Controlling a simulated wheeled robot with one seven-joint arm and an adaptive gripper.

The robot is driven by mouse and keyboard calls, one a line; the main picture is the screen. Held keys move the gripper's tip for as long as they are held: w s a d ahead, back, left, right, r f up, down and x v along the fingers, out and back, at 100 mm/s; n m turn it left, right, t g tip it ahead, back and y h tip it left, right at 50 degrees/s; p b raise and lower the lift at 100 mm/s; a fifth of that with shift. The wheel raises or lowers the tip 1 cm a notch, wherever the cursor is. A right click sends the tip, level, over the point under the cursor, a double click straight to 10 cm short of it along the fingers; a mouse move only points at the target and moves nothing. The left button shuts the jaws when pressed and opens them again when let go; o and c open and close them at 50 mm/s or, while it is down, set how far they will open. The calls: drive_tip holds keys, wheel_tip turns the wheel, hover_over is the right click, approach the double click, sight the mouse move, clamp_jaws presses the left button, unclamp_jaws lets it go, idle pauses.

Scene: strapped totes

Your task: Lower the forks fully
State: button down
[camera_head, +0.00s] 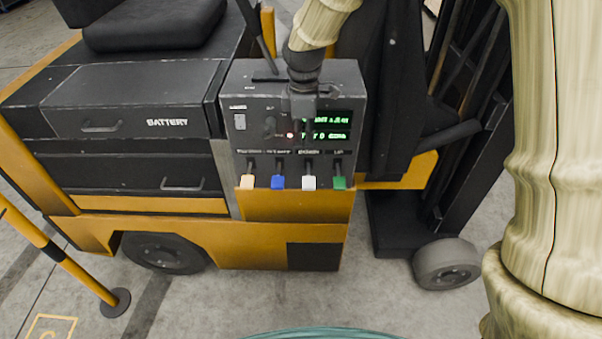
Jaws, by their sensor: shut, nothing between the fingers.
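A yellow and black forklift stands side-on in the head view. Its grey control panel (262,105) carries a row of tabs: a tan tab (247,182), a blue tab (278,182), a white tab (309,183) and a green tab (339,183). The label above the white tab appears to read DOWN, and the one above the green tab UP. My gripper (302,112) is shut and empty in front of the panel's upper part, above the tabs. It partly covers the green-lettered display (332,127). The dark mast (468,120) stands at the right; the forks cannot be made out.
A black seat (155,25) and a battery drawer (130,103) are left of the panel. A dark lever (257,35) rises behind the panel. A yellow and black post (75,268) stands at lower left. The front wheel (447,263) rests on bare concrete floor.

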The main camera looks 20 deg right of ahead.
sight(309, 176)
drive_tip(key=shift+f, duration=0.1)
drive_tip(key=shift+f+p, duration=2.4)
drive_tip(key=shift+f, duration=4.55)
